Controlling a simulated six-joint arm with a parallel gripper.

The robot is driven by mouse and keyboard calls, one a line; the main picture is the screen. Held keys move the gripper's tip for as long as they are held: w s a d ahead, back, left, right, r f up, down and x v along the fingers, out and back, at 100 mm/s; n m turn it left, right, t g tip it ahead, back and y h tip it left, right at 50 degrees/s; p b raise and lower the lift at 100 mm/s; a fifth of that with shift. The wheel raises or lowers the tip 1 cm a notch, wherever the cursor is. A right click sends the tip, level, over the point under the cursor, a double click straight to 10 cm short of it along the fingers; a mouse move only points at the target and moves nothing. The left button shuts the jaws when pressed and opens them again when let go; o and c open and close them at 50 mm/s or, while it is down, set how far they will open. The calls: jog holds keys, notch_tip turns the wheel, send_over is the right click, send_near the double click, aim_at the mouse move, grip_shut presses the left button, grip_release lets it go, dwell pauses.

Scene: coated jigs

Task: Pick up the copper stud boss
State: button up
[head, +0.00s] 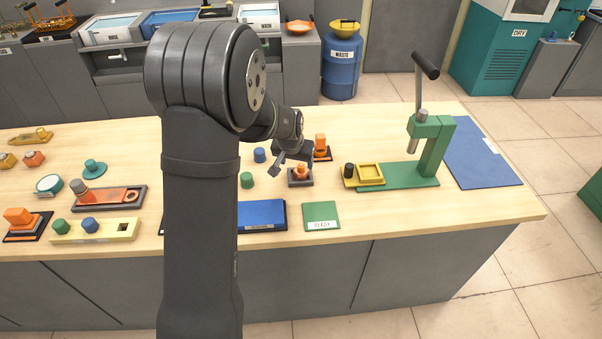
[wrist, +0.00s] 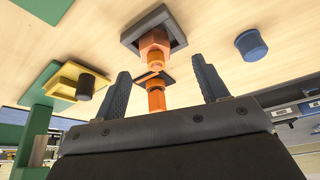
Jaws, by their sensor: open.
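A copper-orange stud boss (wrist: 154,46) with a hex body and a narrower stud sits in a square dark grey holder (wrist: 132,35) in the wrist view. In the head view the boss (head: 301,172) shows in its holder (head: 300,182), just below my gripper (head: 291,159). My gripper (wrist: 159,68) is open and empty. In the wrist view its two dark fingers stand on either side of the line to the boss, with the boss beyond the tips. I cannot tell the exact gap.
A second orange piece (head: 320,142) on a black base stands close behind. Blue (head: 259,155) and green (head: 247,180) knobs stand to the left. A green press (head: 430,150) and yellow tray (head: 364,183) stand to the right. A green READY plate (head: 321,213) lies in front.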

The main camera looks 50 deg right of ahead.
aim_at(301, 165)
jog(key=shift+s+d+x, duration=0.1)
jog(key=shift+d+x, duration=0.15)
jog(key=shift+x, duration=1.1)
jog(key=shift+s+d+x, duration=0.1)
jog(key=shift+d+x, duration=0.15)
jog(key=shift+x, duration=1.1)
jog(key=shift+r, duration=0.2)
jog(key=c, duration=1.2)
